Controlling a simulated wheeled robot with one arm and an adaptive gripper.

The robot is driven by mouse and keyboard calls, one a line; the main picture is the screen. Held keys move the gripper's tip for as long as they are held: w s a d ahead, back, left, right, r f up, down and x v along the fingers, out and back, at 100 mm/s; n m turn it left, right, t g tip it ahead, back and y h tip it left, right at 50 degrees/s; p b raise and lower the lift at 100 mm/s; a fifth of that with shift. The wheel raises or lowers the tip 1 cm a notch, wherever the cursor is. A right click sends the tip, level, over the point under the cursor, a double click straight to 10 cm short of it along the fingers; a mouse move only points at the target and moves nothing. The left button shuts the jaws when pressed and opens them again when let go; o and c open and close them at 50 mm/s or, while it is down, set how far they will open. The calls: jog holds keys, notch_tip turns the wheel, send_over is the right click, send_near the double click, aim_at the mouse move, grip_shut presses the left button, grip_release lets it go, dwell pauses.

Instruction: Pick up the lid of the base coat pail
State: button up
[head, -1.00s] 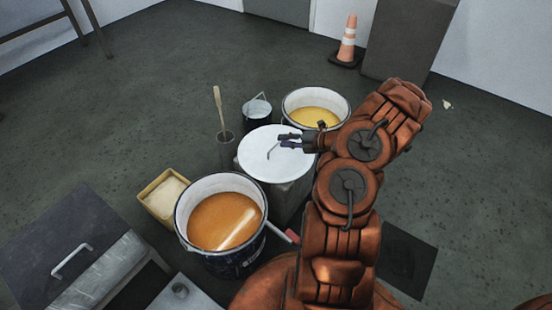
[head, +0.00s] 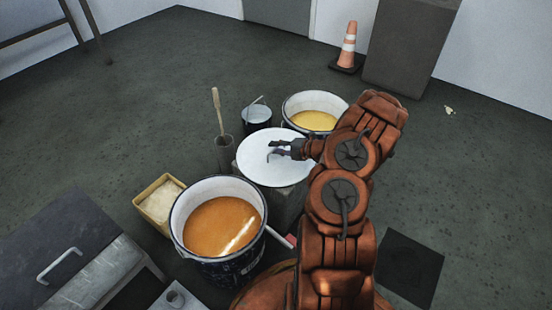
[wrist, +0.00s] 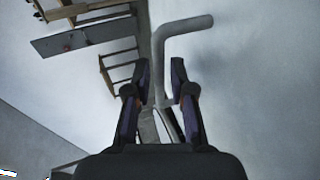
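The white round lid (head: 262,173) lies flat on top of a grey block-like support (head: 290,205) in the middle of the head view. Its bent bar handle (wrist: 185,27) shows large in the wrist view, against the pale lid surface (wrist: 250,90). My gripper (head: 272,150) is over the lid at the handle. In the wrist view my gripper (wrist: 161,68) is open, with the handle's straight part between the two fingers. A gap shows beside the bar, and I see no firm contact. In the head view my fingers partly hide the handle.
An open pail of orange liquid (head: 177,235) stands in front of the lid, and a pail of yellow liquid (head: 316,121) behind it. A small dark bucket (head: 256,126), a brush in a holder (head: 225,152) and a yellow tub (head: 160,200) stand close by. Open floor lies around.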

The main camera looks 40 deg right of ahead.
jog(key=shift+w, duration=0.1)
grip_shut()
jog(key=shift+r, duration=0.1)
dwell(0.5)
jog(key=shift+r, duration=0.25)
notch_tip(320, 180, up, 4)
jog(key=shift+f+p, duration=0.15)
jog(key=shift+p, duration=1.1)
jog(key=s+d+p, duration=0.2)
jog(key=s+p, duration=0.2)
jog(key=s, duration=1.2)
jog(key=shift+r, duration=0.35)
jog(key=shift+w, duration=0.1)
